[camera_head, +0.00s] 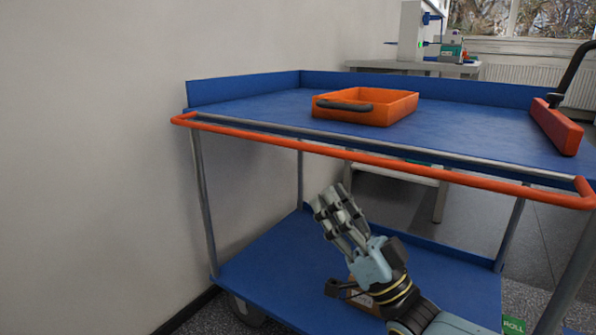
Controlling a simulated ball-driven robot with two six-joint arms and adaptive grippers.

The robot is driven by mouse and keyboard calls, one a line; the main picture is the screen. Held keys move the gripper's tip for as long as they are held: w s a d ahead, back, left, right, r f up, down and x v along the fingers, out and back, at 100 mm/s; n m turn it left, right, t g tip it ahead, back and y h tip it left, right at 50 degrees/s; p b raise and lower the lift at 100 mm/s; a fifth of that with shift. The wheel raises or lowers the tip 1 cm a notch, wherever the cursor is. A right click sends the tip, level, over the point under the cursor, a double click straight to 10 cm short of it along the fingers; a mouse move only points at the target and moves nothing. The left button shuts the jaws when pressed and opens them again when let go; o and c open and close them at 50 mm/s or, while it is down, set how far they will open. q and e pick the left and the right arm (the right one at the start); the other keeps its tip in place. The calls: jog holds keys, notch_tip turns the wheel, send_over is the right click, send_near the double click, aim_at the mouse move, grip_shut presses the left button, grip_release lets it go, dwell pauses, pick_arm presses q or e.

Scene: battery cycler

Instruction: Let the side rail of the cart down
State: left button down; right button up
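The cart (245,97) has a blue top deck and a lower blue shelf on grey posts. Its orange side rail (350,155) runs along the near edge, from the left corner to the right, about level with the deck edge, with a grey bar beside it. My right gripper (333,200) shows below the rail's middle, apart from it in the picture, its fingers pointing up and left. Its fingers look close together with nothing seen between them; how far they are parted is unclear. My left gripper is not in view.
An orange tray (400,108) with a dark handle stands on the deck. A red-orange block (557,127) is at the deck's right end. A pale wall (90,150) stands close on the left. A bench (412,67) with equipment stands behind.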

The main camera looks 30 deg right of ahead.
aim_at(300, 146)
jog(key=x, duration=1)
jog(key=shift+w+a+r, duration=0.1)
jog(key=shift+w+r, duration=0.05)
jog(key=shift+r, duration=0.05)
grip_shut()
